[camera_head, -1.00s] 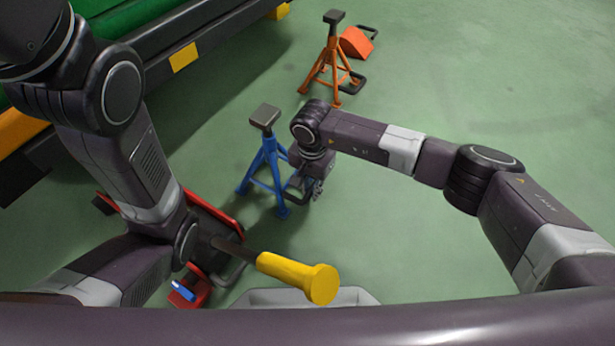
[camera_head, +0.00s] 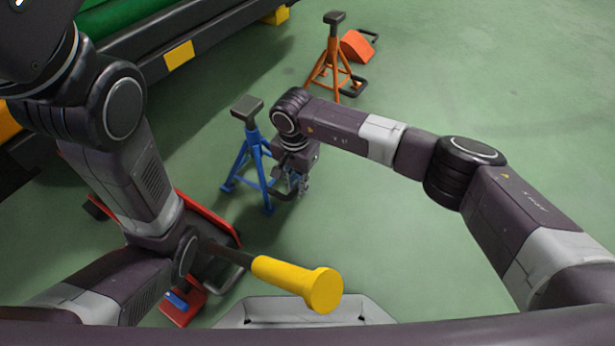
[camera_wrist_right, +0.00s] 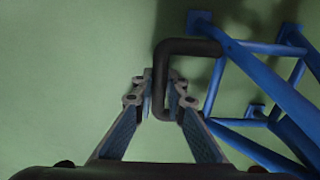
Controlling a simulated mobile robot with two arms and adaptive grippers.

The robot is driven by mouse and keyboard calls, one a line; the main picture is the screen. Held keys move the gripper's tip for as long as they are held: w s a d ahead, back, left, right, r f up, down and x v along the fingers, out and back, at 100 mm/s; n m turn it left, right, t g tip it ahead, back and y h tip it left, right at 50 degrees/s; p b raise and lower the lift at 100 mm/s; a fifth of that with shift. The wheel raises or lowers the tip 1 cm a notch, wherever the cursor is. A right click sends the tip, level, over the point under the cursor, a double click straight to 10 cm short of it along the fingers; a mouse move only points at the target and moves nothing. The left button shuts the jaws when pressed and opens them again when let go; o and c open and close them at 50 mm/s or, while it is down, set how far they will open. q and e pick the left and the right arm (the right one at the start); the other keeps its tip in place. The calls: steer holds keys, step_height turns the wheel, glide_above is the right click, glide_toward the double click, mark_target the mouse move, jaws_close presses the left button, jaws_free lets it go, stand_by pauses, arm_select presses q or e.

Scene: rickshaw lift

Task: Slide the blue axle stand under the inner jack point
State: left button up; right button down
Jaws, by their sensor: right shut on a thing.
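The blue axle stand (camera_head: 254,160) stands upright on the green floor, with a grey flat top. It is beside the dark rail (camera_head: 130,72) of the green vehicle, out on open floor. My right gripper (camera_head: 301,185) is low at its right side. In the right wrist view the fingers (camera_wrist_right: 161,92) are shut on the stand's black loop handle (camera_wrist_right: 160,72), and the blue legs (camera_wrist_right: 262,75) show at right. Yellow patches (camera_head: 179,54) mark the rail; I cannot tell which is the inner jack point. My left arm shows, but its gripper does not.
An orange axle stand (camera_head: 333,60) stands farther back, with an orange wedge (camera_head: 356,46) behind it. A red jack (camera_head: 183,308) with a yellow-ended handle (camera_head: 300,283) is at the lower left, near my left arm. The floor at right is free.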

steer(key=shift+w+a+r+b, duration=0.1)
steer(key=shift+w+a+b, duration=0.1)
steer(key=shift+w+a, duration=0.4)
steer(key=shift+w+a+r+b, duration=0.15)
steer(key=shift+w+a, duration=0.1)
steer(key=shift+a, duration=0.5)
steer(key=shift+w+a+f, duration=0.1)
steer(key=shift+w+a, duration=0.45)
steer(key=shift+a, duration=0.25)
steer(key=shift+w+a+r, duration=0.1)
steer(key=shift+w+a, duration=0.45)
steer(key=shift+a, duration=0.25)
steer(key=shift+w+a+f, duration=0.1)
steer(key=shift+w+a, duration=0.45)
steer(key=shift+a, duration=0.25)
steer(key=c, duration=1.8)
jaws_free()
steer(key=shift+d, duration=0.1)
steer(key=shift+c, duration=0.2)
steer(key=shift+o, duration=0.2)
steer(key=shift+s+d+f, duration=0.1)
step_height(320, 180, up, 8)
steer(key=p, duration=0.6)
steer(key=shift+r, duration=0.25)
steer(key=shift+s, duration=0.1)
